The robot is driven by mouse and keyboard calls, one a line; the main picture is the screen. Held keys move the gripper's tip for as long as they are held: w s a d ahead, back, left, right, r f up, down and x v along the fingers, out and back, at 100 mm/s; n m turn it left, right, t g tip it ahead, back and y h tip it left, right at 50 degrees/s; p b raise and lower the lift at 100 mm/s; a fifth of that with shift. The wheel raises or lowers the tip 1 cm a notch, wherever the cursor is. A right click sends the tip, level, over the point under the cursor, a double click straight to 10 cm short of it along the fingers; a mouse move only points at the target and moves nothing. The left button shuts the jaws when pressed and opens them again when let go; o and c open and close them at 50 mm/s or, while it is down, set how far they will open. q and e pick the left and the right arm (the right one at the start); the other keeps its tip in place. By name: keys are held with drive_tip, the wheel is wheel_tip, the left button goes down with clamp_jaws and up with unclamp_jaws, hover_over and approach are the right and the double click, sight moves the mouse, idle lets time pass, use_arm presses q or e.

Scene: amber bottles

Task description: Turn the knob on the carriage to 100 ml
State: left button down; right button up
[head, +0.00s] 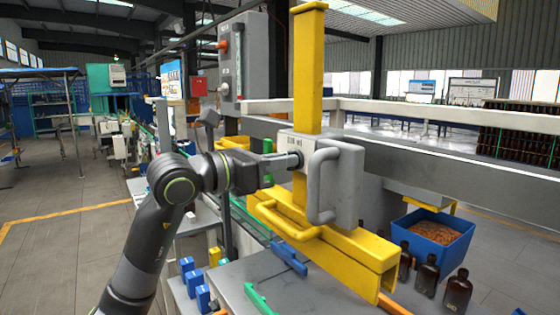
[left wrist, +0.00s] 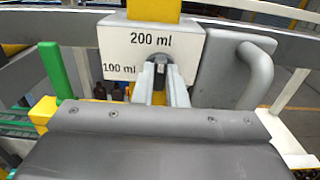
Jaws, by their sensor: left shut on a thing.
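The carriage (head: 349,178) is a light grey block with a grey handle on a yellow upright post (head: 308,75). In the left wrist view, its face (left wrist: 190,42) carries the label "200 ml" above the knob and "100 ml" to the knob's left. The small dark knob (left wrist: 160,62) sits in the lower middle of that face. My left gripper (head: 296,160) reaches in from the left. Its two fingers, also seen in the left wrist view (left wrist: 163,85), are shut on the knob. The fingers partly cover the knob, and I cannot tell its setting. My right gripper is not in view.
A yellow beam (head: 350,252) with a yellow side handle (head: 262,218) lies below the carriage. Amber bottles (head: 457,292) and a blue crate (head: 411,236) of small brown pieces stand at right. A grey rail (head: 440,165) runs behind. Green and blue parts lie in front.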

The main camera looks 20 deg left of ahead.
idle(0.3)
use_arm(q)
drive_tip(key=n+b, duration=0.3)
drive_tip(key=n, duration=0.3)
drive_tip(key=n+b, duration=0.3)
drive_tip(key=n, duration=0.3)
drive_tip(key=n+b, duration=0.4)
drive_tip(key=n, duration=0.1)
drive_tip(key=shift+w+a+f+n, duration=0.15)
drive_tip(key=shift+f+n, duration=0.1)
drive_tip(key=shift+n, duration=0.15)
idle(0.4)
drive_tip(key=c, duration=1.5)
unclamp_jaws()
drive_tip(key=shift+o, duration=0.2)
